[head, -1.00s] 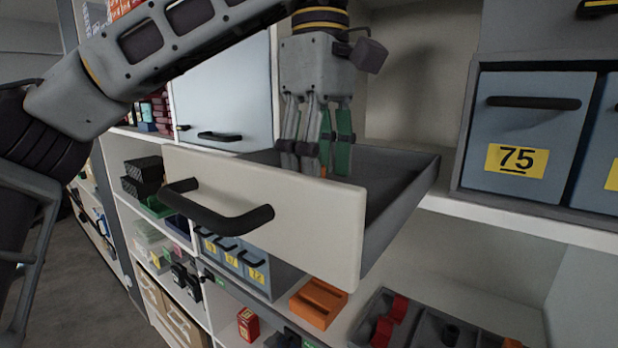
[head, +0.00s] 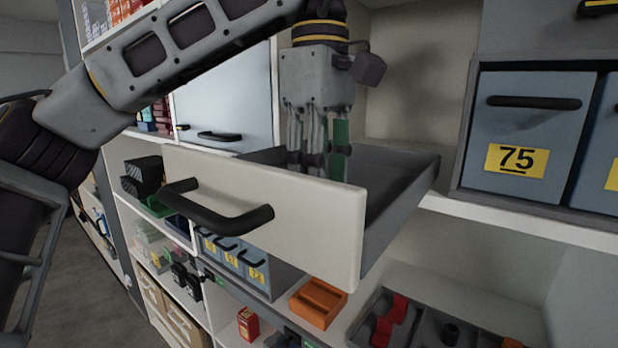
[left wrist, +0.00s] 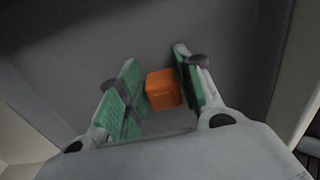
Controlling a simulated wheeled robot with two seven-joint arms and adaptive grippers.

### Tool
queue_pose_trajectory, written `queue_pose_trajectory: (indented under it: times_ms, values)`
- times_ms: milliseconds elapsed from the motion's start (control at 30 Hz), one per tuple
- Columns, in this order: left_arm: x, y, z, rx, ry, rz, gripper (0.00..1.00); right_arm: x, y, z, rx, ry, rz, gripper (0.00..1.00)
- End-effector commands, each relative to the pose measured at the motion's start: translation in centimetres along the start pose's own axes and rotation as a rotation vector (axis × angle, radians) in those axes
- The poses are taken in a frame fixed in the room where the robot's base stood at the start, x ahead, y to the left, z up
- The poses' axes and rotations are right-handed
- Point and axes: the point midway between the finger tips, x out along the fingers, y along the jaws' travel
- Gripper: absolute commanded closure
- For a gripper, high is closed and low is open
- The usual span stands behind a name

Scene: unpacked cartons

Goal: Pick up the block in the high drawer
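The high drawer (head: 265,205) is pulled out, with a white front and a black bar handle. My left gripper (head: 318,165) points down into it, its fingertips hidden behind the drawer front in the head view. In the left wrist view an orange block (left wrist: 163,89) lies on the grey drawer floor (left wrist: 110,40). The two green-padded fingers of the left gripper (left wrist: 158,92) stand open on either side of the block, with a small gap on its left; contact on the right is unclear. The block is hidden in the head view. My right gripper is not in view.
A closed light-blue door (head: 222,100) is left of the drawer. Blue bin 75 (head: 520,130) stands on the shelf to the right. Below are an orange box (head: 317,302), a dark tray with red items and several small numbered bins. The drawer's right part is empty.

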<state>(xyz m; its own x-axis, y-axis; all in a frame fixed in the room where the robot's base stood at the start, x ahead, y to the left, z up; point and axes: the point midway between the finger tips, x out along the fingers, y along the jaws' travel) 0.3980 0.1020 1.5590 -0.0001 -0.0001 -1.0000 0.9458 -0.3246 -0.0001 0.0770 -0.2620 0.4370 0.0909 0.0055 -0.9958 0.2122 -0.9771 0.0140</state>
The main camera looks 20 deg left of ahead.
Motion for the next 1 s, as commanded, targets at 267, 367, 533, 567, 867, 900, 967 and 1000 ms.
queue_pose_trajectory:
  times_ms: [267, 367, 533, 567, 867, 900, 967, 1000]
  values:
    - [0.0, 0.0, 0.0, 0.0, 0.0, 0.0, 0.87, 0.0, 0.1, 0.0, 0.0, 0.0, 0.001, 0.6]
    - [0.0, 0.0, 0.0, 0.0, 0.0, 0.0, 0.87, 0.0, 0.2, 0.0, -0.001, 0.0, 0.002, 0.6]
    - [-0.1, 0.0, 0.0, 0.0, 0.0, 0.001, 0.87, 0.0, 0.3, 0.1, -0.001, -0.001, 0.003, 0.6]
    - [-0.2, 0.0, 0.0, 0.0, 0.0, 0.001, 0.87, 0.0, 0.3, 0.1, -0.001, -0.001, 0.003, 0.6]
    - [-1.3, 0.0, 0.0, -0.001, 0.001, 0.0, 0.87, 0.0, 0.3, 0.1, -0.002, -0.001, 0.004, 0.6]
    - [-1.5, 0.0, 0.0, -0.001, 0.001, 0.001, 0.87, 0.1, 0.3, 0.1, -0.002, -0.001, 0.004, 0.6]
    - [-1.9, 0.0, 0.0, -0.001, 0.002, 0.002, 0.87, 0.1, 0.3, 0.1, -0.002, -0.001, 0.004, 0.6]
    - [-2.2, 0.0, 0.0, 0.0, 0.001, 0.002, 0.87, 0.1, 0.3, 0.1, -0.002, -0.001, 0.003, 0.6]
